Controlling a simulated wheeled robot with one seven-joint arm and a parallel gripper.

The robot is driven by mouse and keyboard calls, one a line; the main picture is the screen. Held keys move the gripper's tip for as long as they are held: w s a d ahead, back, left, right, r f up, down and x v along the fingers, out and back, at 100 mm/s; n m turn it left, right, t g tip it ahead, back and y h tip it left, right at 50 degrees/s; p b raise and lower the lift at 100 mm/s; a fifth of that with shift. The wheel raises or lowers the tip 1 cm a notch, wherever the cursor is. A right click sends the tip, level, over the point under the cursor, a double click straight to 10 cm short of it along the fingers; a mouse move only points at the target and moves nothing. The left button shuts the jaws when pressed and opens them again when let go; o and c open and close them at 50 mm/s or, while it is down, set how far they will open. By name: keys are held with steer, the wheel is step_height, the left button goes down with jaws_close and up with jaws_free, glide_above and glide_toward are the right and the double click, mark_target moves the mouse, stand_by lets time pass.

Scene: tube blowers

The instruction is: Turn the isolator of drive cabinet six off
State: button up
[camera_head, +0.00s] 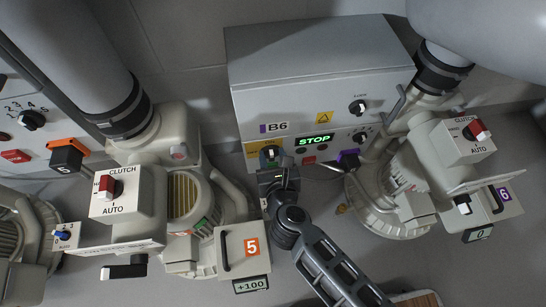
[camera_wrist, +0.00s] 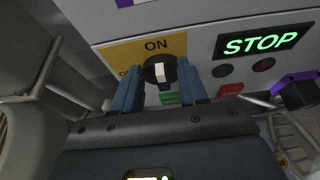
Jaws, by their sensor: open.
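The grey cabinet labelled B6 (camera_head: 322,70) stands at the centre of the head view. Its isolator, a black knob (camera_wrist: 158,69) with a white bar, sits on a yellow plate (camera_wrist: 128,52) at the panel's lower left. The bar stands upright below the word ON; a second label at the left is mostly hidden by a finger. My gripper (camera_wrist: 161,86) is open, with its blue fingers either side of the knob's lower part in the wrist view. I cannot tell whether they touch it. In the head view my gripper (camera_head: 270,168) hides part of the plate.
A green STOP display (camera_wrist: 263,43), push buttons and another black knob (camera_head: 358,108) are on the same cabinet. A purple block (camera_head: 348,159) juts out at the panel's lower right. Blower machines with red-handled CLUTCH switches (camera_head: 111,187) stand on both sides.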

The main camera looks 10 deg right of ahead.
jaws_close()
stand_by(0.3)
